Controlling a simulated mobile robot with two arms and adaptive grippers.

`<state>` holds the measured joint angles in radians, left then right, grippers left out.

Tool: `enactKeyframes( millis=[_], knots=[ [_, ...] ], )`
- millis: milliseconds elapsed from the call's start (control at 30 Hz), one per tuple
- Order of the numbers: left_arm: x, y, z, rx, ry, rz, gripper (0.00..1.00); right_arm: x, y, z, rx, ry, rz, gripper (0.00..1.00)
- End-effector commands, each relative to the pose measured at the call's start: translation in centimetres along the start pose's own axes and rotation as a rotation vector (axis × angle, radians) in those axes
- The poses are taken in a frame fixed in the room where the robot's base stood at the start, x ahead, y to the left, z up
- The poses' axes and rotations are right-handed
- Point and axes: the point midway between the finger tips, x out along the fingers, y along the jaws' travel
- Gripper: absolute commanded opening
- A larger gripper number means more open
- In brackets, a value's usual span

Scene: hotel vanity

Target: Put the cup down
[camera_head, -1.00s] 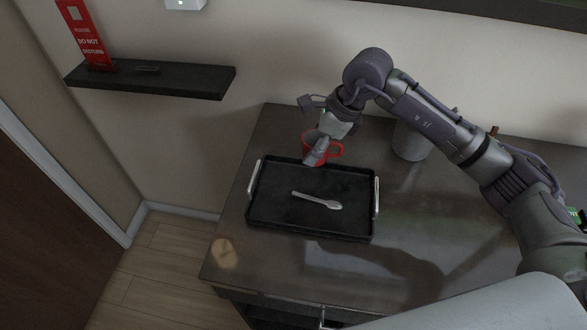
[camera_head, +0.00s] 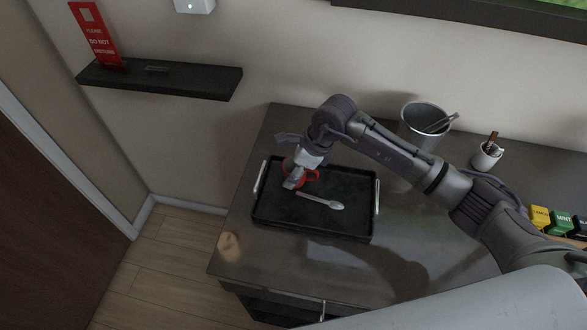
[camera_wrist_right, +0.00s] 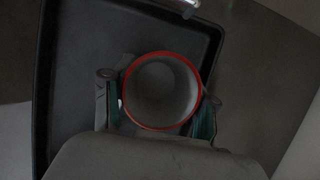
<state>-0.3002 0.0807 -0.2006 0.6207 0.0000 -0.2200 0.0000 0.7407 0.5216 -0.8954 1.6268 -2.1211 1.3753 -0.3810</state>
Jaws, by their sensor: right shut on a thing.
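A red cup (camera_head: 312,179) is in my right gripper (camera_head: 294,181), over the back left part of a black tray (camera_head: 344,228). In the right wrist view the cup's red rim and pale inside (camera_wrist_right: 161,91) show between the two fingers of the right gripper (camera_wrist_right: 160,104), which is shut on it. The cup looks upright and empty. I cannot tell whether its base touches the tray. The left gripper is not in view.
The tray has metal handles (camera_head: 376,197) at both ends. On the counter (camera_head: 300,268), a metal bucket with tongs (camera_head: 424,122), a small white cup of sticks (camera_head: 486,156) and tea boxes (camera_head: 558,222) stand to the right. A dark shelf (camera_head: 160,80) is on the wall.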

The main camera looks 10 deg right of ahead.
Motion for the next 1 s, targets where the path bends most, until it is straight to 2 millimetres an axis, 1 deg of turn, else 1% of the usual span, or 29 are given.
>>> enactKeyframes(
  millis=[33, 67, 200, 500, 567, 633, 767, 1000],
  knots=[
    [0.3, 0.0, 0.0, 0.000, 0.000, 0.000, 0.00, 0.2, 0.0, -0.1, 0.000, 0.000, -0.001, 0.19],
    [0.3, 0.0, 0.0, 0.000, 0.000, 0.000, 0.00, 0.2, 0.0, -0.1, 0.000, 0.000, 0.000, 0.59],
    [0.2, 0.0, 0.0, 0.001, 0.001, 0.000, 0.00, 0.1, 0.0, -0.1, 0.000, 0.001, 0.000, 0.83],
    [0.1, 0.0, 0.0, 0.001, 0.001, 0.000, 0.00, 0.0, 0.0, -0.1, 0.000, 0.001, 0.000, 0.83],
    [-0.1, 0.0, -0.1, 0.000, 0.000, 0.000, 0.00, -0.2, 0.0, 0.0, 0.000, 0.000, 0.000, 0.83],
    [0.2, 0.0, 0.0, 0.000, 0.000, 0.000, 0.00, -0.5, -0.1, -0.1, 0.000, 0.000, -0.003, 0.83],
    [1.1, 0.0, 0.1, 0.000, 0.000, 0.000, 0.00, -2.5, -0.2, -0.1, -0.003, 0.000, -0.006, 0.83],
    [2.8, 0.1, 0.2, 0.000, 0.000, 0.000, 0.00, -7.7, -0.2, -0.1, -0.002, -0.001, -0.006, 0.83]
  ],
)
